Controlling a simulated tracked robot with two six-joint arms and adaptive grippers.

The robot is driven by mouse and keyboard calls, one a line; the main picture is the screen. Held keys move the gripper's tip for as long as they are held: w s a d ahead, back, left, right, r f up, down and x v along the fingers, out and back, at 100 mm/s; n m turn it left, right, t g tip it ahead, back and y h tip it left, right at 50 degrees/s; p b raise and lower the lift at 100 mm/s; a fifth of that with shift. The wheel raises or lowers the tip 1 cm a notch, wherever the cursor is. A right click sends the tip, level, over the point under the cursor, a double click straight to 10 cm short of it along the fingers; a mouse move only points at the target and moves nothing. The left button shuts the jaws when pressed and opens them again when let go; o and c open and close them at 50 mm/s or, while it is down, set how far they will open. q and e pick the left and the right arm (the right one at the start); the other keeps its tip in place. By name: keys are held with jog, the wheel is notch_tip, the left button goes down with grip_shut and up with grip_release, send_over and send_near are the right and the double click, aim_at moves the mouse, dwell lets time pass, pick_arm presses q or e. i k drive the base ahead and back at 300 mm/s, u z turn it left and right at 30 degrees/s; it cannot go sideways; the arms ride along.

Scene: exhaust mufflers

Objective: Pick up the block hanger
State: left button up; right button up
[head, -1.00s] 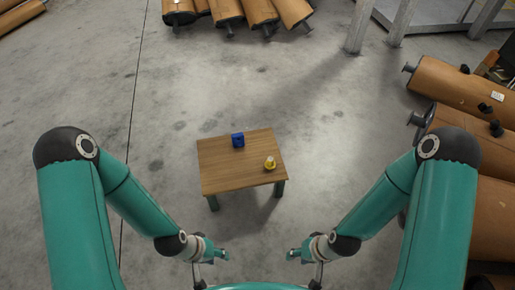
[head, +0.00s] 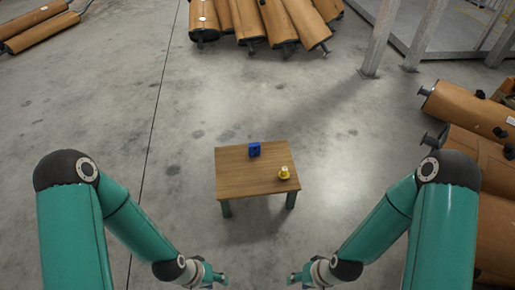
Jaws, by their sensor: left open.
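A small blue block (head: 254,149) stands near the back edge of a low wooden table (head: 240,181). A small yellow piece with a pale top (head: 284,173) stands near the table's right edge. I cannot tell for sure which one is the block hanger; the blue one looks block-shaped. My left gripper (head: 203,286) is open, at the bottom edge and mostly cut off. My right gripper (head: 312,286) is also at the bottom edge, its fingers too cut off to read. Both are well short of the table and touch nothing there.
Brown mufflers are piled at the back (head: 250,23), with more at the right (head: 470,110) and far left (head: 38,30). Grey metal posts (head: 382,38) stand at the back right. The concrete floor (head: 160,120) around the table is clear.

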aim_at(253, 148)
jog(key=i, duration=0.85)
jog(key=z, duration=0.15)
jog(key=k, duration=0.6)
jog(key=z, duration=0.4)
jog(key=i, duration=1.1)
jog(key=u, duration=0.3)
